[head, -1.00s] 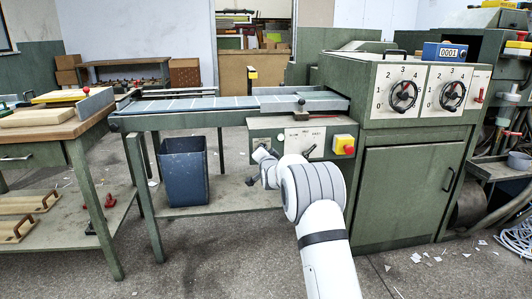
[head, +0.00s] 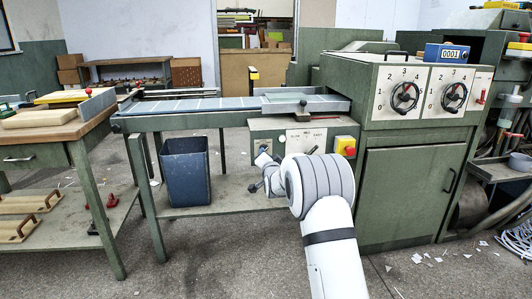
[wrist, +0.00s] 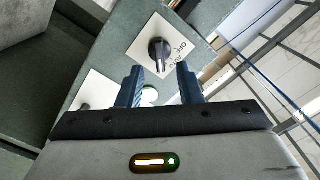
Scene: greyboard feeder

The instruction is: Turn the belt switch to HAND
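The belt switch appears to be the black knob (wrist: 159,49) on a white label plate (wrist: 143,42) in the wrist view. The plate's lettering is rotated; one word seems to read OFF, the rest is hard to read. My gripper (wrist: 160,78) is open, with a finger on each side below the knob. The knob shows just beyond the fingertips, and I see no clear contact. In the head view my gripper (head: 264,164) is at the left part of the green control panel (head: 289,126), where it and my arm hide much of the panel's lower part.
A second white plate (wrist: 95,90) lies left of the fingers. The conveyor (head: 200,104) runs left above a blue bin (head: 186,172). The machine cabinet (head: 410,190) stands right.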

